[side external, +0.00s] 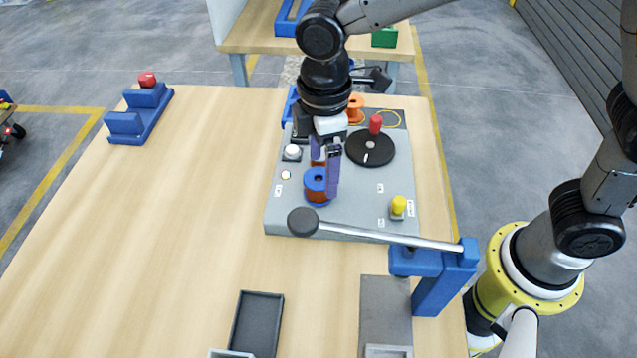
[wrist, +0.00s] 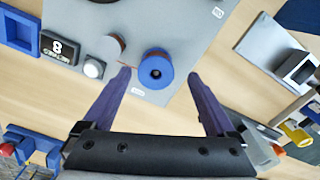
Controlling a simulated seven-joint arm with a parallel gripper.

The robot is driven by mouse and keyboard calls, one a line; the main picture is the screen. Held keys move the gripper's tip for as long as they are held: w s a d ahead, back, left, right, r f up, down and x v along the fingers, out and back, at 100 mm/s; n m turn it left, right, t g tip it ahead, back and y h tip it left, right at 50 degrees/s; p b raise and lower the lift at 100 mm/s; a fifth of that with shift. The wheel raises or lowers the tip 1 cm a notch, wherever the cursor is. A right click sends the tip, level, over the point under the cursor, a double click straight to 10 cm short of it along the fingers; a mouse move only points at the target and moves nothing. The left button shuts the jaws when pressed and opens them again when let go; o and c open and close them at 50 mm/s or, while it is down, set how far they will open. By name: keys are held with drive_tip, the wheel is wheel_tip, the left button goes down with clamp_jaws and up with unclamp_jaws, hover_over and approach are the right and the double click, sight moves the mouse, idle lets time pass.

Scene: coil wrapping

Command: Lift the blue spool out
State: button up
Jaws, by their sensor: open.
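The blue spool (side external: 316,182) stands upright on the grey panel (side external: 350,222), with copper-coloured winding showing below its blue top flange. In the wrist view my gripper (wrist: 160,74) is open, one finger to each side of the spool. I cannot tell whether either finger touches it. A second copper-coloured part (wrist: 113,46) sits left of the spool, partly hidden by the gripper in the side view.
A black disc (side external: 370,148) with a red knob, a yellow button (side external: 398,206) and a white button (side external: 292,152) are on the panel. A lever (side external: 380,234) with a black ball end crosses the panel's front edge.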

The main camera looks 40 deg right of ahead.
sight(318, 180)
drive_tip(key=f, duration=0.5)
drive_tip(key=shift+w+a, duration=0.2)
drive_tip(key=shift+w, duration=0.15)
drive_tip(key=shift+c, duration=0.3)
drive_tip(key=shift+r, duration=0.1)
clamp_jaws()
wheel_tip(318, 180, up, 10)
idle(0.3)
